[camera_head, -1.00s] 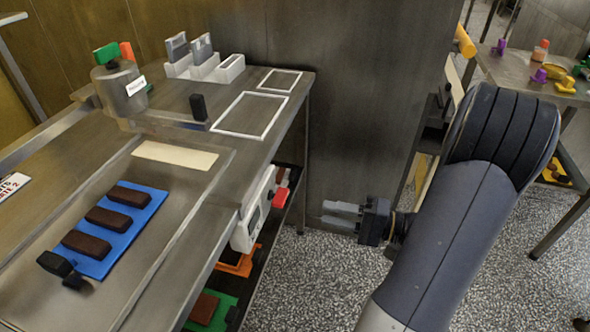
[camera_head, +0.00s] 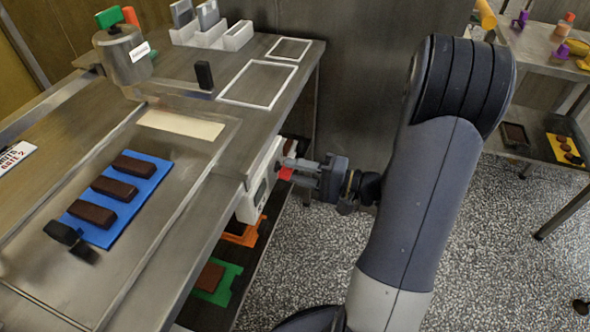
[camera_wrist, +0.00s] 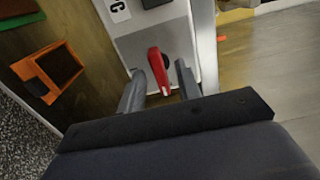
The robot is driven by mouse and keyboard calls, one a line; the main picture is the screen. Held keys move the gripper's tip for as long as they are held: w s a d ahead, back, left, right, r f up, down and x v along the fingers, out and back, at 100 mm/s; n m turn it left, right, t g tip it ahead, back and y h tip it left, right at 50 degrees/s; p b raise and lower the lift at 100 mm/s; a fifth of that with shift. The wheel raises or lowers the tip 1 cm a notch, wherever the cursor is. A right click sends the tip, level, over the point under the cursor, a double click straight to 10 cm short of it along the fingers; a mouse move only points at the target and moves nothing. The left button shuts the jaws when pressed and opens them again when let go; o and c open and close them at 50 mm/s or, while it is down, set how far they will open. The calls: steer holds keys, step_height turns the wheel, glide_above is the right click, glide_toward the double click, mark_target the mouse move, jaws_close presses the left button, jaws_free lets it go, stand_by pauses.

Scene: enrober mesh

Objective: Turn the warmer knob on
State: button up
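The red warmer knob (camera_wrist: 159,72) sits on a white control panel (camera_wrist: 128,42), pointing along the panel with a pale mark at its lower end in the wrist view. In the head view the knob (camera_head: 286,173) shows on the table's right side, partly hidden by my fingers, and the white control box (camera_head: 254,192) is beside it. My gripper (camera_head: 296,170) is at the panel. In the wrist view my gripper (camera_wrist: 160,80) is open, with one finger on each side of the knob and a visible gap to both. Whether the fingertips reach past the knob's face is unclear.
The steel table's (camera_head: 205,200) edge runs just left of my gripper. An orange tray (camera_head: 240,237) and a green tray (camera_head: 218,285) lie on the shelf below. A blue mat (camera_head: 112,215) with chocolate bars lies on top.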

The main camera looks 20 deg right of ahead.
steer(key=shift+w+a, duration=0.2)
steer(key=shift+a, duration=0.05)
jaws_close()
stand_by(0.3)
